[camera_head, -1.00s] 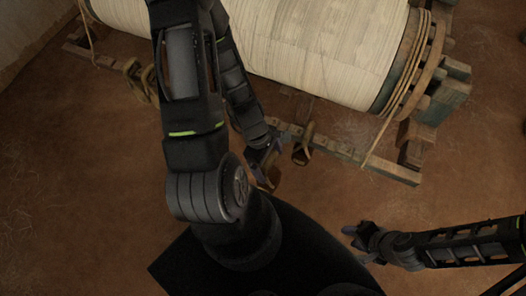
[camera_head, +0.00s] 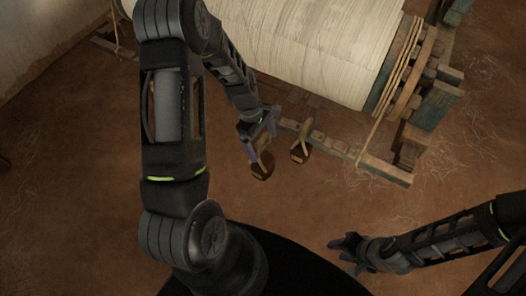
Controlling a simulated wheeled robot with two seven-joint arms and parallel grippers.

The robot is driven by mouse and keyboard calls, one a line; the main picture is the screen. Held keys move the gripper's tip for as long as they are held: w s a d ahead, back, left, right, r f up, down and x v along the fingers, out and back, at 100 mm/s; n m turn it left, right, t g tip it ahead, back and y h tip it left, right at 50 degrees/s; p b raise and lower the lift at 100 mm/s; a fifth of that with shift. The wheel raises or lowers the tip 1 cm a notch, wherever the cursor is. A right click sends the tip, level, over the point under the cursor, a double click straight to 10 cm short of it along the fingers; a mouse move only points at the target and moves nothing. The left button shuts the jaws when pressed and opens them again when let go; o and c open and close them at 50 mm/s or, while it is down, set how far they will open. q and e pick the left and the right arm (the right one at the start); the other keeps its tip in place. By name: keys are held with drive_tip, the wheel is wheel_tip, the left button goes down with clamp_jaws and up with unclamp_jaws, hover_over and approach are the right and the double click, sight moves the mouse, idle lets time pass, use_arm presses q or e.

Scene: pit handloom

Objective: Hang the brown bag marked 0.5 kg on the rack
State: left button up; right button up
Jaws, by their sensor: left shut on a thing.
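My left gripper (camera_head: 257,133) is shut on a brown bag (camera_head: 262,166), which hangs below the jaws just in front of the low wooden rack (camera_head: 338,146). Any marking on the bag is too small to read. Another brown bag (camera_head: 300,152) hangs on the rack, just right of the held one and apart from it. My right gripper (camera_head: 343,247) is at the lower right, above bare floor and away from the rack. Its jaws are too small and dark to judge.
The loom's large roller of cream cloth (camera_head: 305,45) lies behind the rack, with a rope-wound wooden end frame (camera_head: 425,90) at right. My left arm covers the rack's left part. The reddish floor (camera_head: 80,200) is clear at left and front.

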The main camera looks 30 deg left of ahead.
use_arm(q)
drive_tip(key=shift+s+a+r, duration=0.1)
drive_tip(key=shift+s+a, duration=0.2)
drive_tip(key=shift+s+n, duration=0.3)
drive_tip(key=shift+s+d, duration=0.15)
drive_tip(key=shift+s, duration=0.1)
drive_tip(key=shift+s, duration=0.1)
drive_tip(key=s+r+p, duration=0.1)
drive_tip(key=s, duration=1.3)
drive_tip(key=shift+s+d, duration=0.3)
drive_tip(key=shift+s, duration=0.1)
idle(0.4)
